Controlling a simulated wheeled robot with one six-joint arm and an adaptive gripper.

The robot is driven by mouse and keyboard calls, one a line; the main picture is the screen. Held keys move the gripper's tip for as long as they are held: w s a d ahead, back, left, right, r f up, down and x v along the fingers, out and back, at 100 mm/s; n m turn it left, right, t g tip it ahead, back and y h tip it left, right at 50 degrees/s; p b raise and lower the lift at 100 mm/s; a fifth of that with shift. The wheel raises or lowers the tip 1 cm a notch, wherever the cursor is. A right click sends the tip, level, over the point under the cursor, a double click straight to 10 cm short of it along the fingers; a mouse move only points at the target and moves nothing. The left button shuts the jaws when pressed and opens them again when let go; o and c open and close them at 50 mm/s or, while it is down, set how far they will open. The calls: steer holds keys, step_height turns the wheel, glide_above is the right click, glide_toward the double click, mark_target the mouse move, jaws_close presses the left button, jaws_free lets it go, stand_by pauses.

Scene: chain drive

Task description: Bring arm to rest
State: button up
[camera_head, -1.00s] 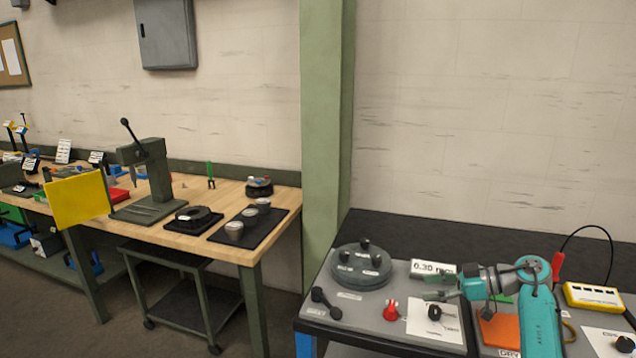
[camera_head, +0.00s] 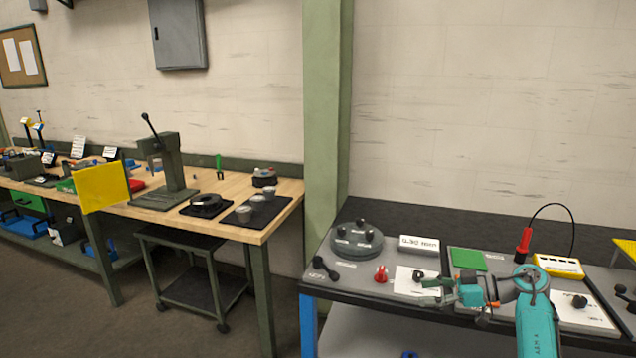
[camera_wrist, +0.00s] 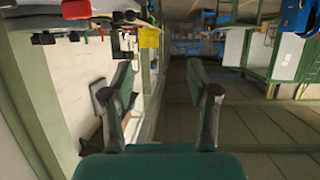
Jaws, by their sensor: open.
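My gripper (camera_head: 437,292) is at the end of my teal arm, at the lower right of the head view, over the front part of the dark-topped bench. It points left and holds nothing. In the wrist view my gripper (camera_wrist: 168,85) shows its two fingers spread well apart, with empty space between them.
The grey bench (camera_head: 345,281) carries a round fixture (camera_head: 357,239), a red part (camera_head: 381,274), a display (camera_head: 419,244), a green pad (camera_head: 469,259) and a yellow meter (camera_head: 558,266). A wooden workbench (camera_head: 285,192) with a press (camera_head: 170,165) stands left. A green post (camera_head: 325,120) rises between.

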steer(key=s+a+f+t+y, duration=0.2)
steer(key=s+a+f+t, duration=0.4)
steer(key=s, duration=0.5)
steer(key=s+a+f+t+y, duration=0.25)
steer(key=s+a+f, duration=0.35)
steer(key=s+a, duration=0.35)
steer(key=s+d+m+h, duration=0.3)
steer(key=s+m+h, duration=0.3)
steer(key=s, duration=1.5)
steer(key=s+d+m+h, duration=0.3)
steer(key=s+m+h, duration=0.4)
steer(key=s, duration=1.3)
steer(key=r+t+h, duration=0.1)
steer(key=h, duration=0.3)
steer(key=shift+s+m, duration=0.3)
steer(key=shift+s, duration=0.05)
steer(key=shift+d, duration=0.1)
steer(key=shift+c, duration=0.2)
